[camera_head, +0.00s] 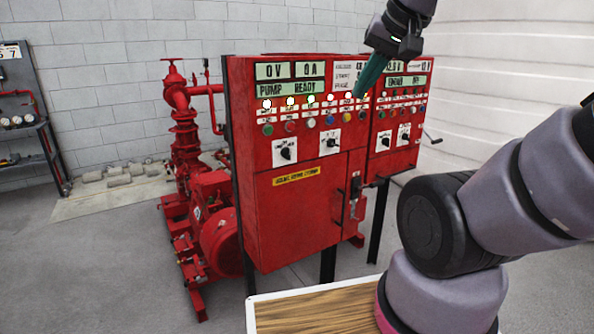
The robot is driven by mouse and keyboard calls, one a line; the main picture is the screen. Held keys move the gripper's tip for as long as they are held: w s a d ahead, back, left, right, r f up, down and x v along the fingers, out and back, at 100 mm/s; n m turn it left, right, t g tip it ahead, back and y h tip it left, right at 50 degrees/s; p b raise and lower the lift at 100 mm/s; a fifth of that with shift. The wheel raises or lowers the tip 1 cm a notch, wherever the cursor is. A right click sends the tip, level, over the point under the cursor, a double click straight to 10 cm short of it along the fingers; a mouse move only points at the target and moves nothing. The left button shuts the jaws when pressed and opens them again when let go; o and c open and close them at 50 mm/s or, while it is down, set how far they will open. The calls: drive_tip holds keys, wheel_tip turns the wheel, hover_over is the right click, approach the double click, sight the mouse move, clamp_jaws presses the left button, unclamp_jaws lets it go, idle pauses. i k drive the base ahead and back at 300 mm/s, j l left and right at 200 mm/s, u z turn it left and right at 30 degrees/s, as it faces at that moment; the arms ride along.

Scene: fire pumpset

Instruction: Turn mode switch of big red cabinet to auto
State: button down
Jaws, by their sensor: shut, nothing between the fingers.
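The big red cabinet (300,208) stands in the middle of the view, with displays reading "0 V", "0 A" and "PUMP READY" across its top. A row of lamps and coloured buttons lies below them. Two black rotary switches on white plates show on its front, a left one (285,152) and a right one (330,142). Their labels and exact settings are too small to read. My gripper (359,94) is shut and empty, its teal fingers pointing down-left in front of the cabinet's upper right part. It is above the right switch and covers part of the display panel.
A second red panel (397,120) with two more rotary switches adjoins on the right. A red pump and pipes (207,205) stand behind left. A black door handle (355,188) sticks out. A wood-topped surface (310,312) is at the front. Open floor lies left.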

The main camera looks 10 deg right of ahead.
sight(286, 152)
drive_tip(key=j, duration=0.65)
drive_tip(key=k+j, duration=0.15)
drive_tip(key=j, duration=0.5)
